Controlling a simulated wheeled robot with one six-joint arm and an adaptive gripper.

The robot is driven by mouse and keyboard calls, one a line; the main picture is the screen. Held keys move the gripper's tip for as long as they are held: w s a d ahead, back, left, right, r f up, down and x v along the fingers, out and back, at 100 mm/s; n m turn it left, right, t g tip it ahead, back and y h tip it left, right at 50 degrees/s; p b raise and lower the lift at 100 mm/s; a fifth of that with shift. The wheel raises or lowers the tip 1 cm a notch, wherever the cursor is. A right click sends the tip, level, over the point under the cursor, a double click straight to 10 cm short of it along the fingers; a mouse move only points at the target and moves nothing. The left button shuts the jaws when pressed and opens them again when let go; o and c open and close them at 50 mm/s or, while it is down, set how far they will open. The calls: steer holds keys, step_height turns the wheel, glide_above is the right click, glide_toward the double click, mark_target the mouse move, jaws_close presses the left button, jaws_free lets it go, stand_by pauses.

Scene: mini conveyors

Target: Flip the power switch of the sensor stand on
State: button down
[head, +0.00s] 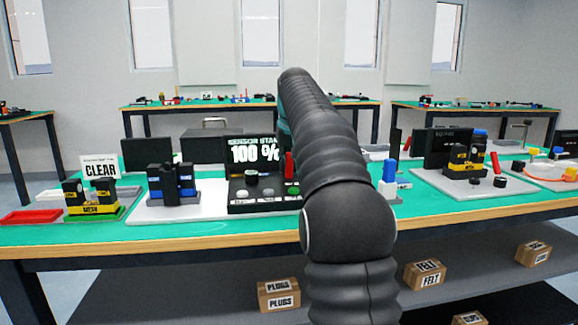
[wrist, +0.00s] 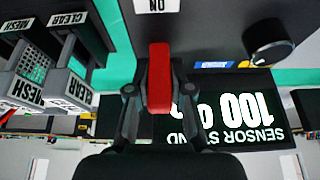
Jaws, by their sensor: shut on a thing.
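The sensor stand is a black unit with a sign (head: 252,152) reading "SENSOR STAND 100 %"; the sign shows upside down in the wrist view (wrist: 262,108). In the wrist view the red power switch lever (wrist: 159,62) stands between the fingers of my gripper (wrist: 159,90), which are shut on it. A label reading "ON" (wrist: 156,5) is on the panel at the top edge. In the head view a red lever (head: 289,164) shows beside my arm, which hides my gripper.
A round knob (wrist: 277,44) is near the lever. Grey holders marked MESH and CLEAR (wrist: 62,78) show at the left of the wrist view. In the head view, a blue and black block (head: 172,183) and a CLEAR sign (head: 100,168) stand left of the stand.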

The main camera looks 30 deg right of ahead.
steer(key=b, duration=0.1)
steer(key=t+b, duration=0.1)
steer(key=shift+s+a+f+b, duration=0.1)
steer(key=shift+s+f+b, duration=0.15)
steer(key=shift+f+b, duration=0.15)
steer(key=t+b, duration=0.1)
steer(key=b, duration=0.1)
steer(key=t+b, duration=0.1)
steer(key=b, duration=0.1)
steer(key=shift+s+h+b, duration=0.3)
steer(key=shift+h+b, duration=0.1)
steer(key=shift+s+a+r+t+b, duration=0.1)
steer(key=shift+r+t+b, duration=0.1)
steer(key=shift+t+b, duration=0.35)
steer(key=shift+r, duration=0.1)
steer(key=c, duration=1)
jaws_free()
steer(key=shift+c, duration=0.2)
